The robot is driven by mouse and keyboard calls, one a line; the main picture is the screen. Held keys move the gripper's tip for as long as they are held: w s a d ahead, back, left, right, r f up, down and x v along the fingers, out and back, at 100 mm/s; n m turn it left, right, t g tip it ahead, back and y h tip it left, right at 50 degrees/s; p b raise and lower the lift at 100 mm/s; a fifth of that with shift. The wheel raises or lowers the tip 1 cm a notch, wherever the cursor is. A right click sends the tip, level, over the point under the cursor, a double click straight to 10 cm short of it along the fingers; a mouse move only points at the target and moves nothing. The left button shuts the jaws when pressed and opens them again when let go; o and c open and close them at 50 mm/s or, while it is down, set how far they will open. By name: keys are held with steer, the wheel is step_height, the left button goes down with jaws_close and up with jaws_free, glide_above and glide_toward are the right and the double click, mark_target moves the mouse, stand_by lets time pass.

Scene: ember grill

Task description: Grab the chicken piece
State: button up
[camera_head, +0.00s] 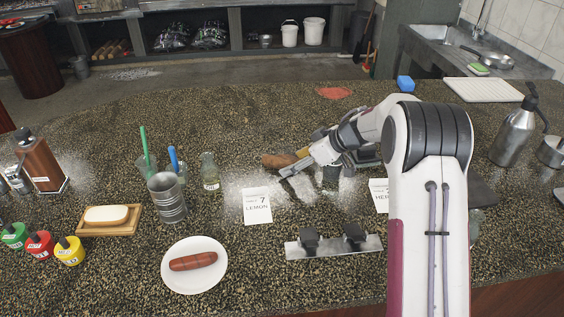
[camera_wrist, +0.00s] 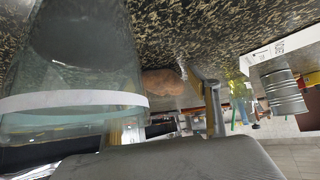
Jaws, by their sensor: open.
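The chicken piece (camera_head: 275,160) is a brown, rounded lump on the speckled counter, just left of my gripper's tips. It also shows in the wrist view as an orange-brown lump (camera_wrist: 163,82) near the middle. My gripper (camera_head: 292,164) is open and low over the counter, pointing left. Its fingers are beside the chicken piece, and I cannot tell whether they touch it. In the wrist view a large dark part of my gripper fills the bottom.
A clear glass vessel (camera_wrist: 70,80) stands very near the wrist camera. A lemon card (camera_head: 257,206), a small glass bottle (camera_head: 210,171) and a metal cup (camera_head: 168,198) stand to the left. A plate (camera_head: 216,276) with a sausage (camera_head: 193,261) is in front.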

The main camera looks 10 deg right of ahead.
stand_by(0.3)
steer(key=c, duration=1.3)
steer(key=shift+r, duration=0.1)
step_height(320, 180, up, 10)
